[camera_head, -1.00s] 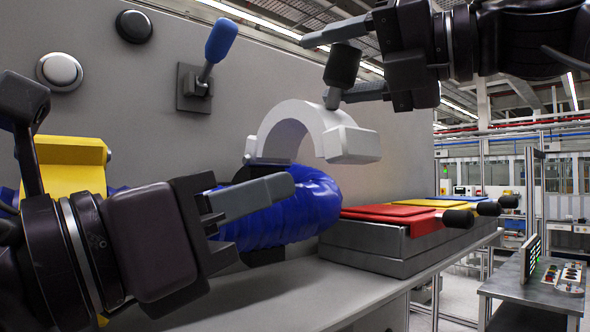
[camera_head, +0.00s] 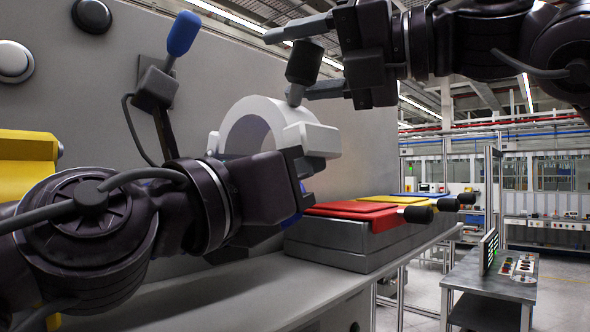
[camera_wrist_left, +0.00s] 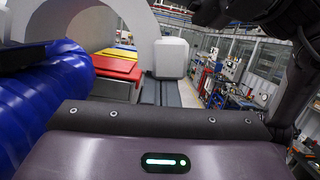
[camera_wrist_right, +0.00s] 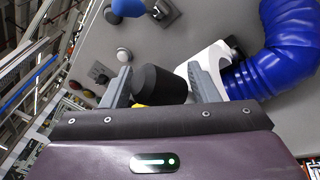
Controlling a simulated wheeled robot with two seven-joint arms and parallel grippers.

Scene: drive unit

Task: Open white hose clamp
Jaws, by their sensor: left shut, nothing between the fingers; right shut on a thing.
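The white hose clamp (camera_head: 262,112) is a thick arch with a block at its right end, raised above the blue hose. The blue ribbed hose (camera_wrist_left: 62,95) is mostly hidden by my left arm in the head view. My right gripper (camera_head: 291,63) is shut on a black cylindrical handle (camera_head: 305,64), whose thin stem meets the clamp's upper side. The handle also shows between the fingers in the right wrist view (camera_wrist_right: 160,84). My left gripper (camera_head: 308,168) is shut and empty, just below the clamp's end block; whether it touches cannot be told.
A blue-tipped lever (camera_head: 183,34) and round buttons (camera_head: 92,15) are on the grey wall. Grey boxes with red (camera_head: 352,210), yellow and blue tops and black knobs stand on the shelf to the right. A yellow part (camera_head: 27,150) is at the left. The shelf front (camera_head: 260,290) is clear.

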